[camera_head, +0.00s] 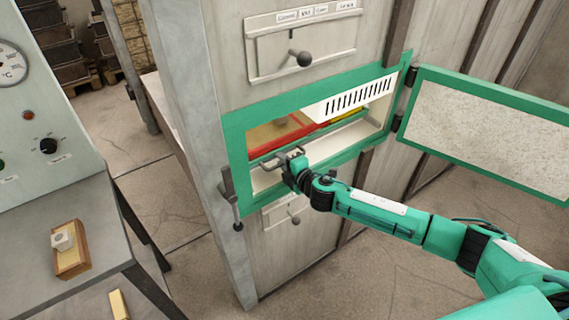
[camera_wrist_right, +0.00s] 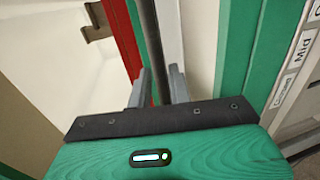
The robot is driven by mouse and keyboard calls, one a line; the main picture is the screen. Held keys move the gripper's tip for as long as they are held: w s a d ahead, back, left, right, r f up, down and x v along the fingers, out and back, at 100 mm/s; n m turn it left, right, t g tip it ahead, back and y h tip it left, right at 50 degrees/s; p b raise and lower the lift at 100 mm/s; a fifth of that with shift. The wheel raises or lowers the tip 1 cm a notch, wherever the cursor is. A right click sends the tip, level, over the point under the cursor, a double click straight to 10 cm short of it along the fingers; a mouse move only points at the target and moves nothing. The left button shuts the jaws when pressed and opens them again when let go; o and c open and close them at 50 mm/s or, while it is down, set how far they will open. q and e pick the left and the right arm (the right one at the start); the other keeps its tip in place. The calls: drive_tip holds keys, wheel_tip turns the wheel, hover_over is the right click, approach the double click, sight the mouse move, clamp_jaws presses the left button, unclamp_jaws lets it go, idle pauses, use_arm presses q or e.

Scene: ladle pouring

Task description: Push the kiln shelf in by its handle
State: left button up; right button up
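The kiln shelf (camera_head: 280,133) shows as a reddish tray inside the green-framed kiln opening (camera_head: 236,140). Its front edge is red. A grey handle (camera_head: 262,164) stands out at the front of the opening. My right gripper (camera_head: 290,160) is at this handle, its arm coming from the right. In the right wrist view a dark bar of the handle (camera_wrist_right: 150,40) runs between the two grey fingers (camera_wrist_right: 160,90), which sit close on both sides of it. The red edge (camera_wrist_right: 121,40) shows just left of the bar. My left gripper is not in view.
The kiln door (camera_head: 490,125) stands open to the right. A closed panel with a black knob (camera_head: 300,57) is above the opening and another panel (camera_head: 287,210) below. A grey table with a small wooden tray (camera_head: 71,262) is at the left.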

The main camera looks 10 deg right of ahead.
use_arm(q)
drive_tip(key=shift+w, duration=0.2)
use_arm(e)
drive_tip(key=shift+o, duration=0.2)
drive_tip(key=shift+w, duration=0.1)
use_arm(q)
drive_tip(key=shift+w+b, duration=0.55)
drive_tip(key=shift+b, duration=0.1)
use_arm(e)
drive_tip(key=v, duration=1.3)
drive_tip(key=shift+s, duration=0.4)
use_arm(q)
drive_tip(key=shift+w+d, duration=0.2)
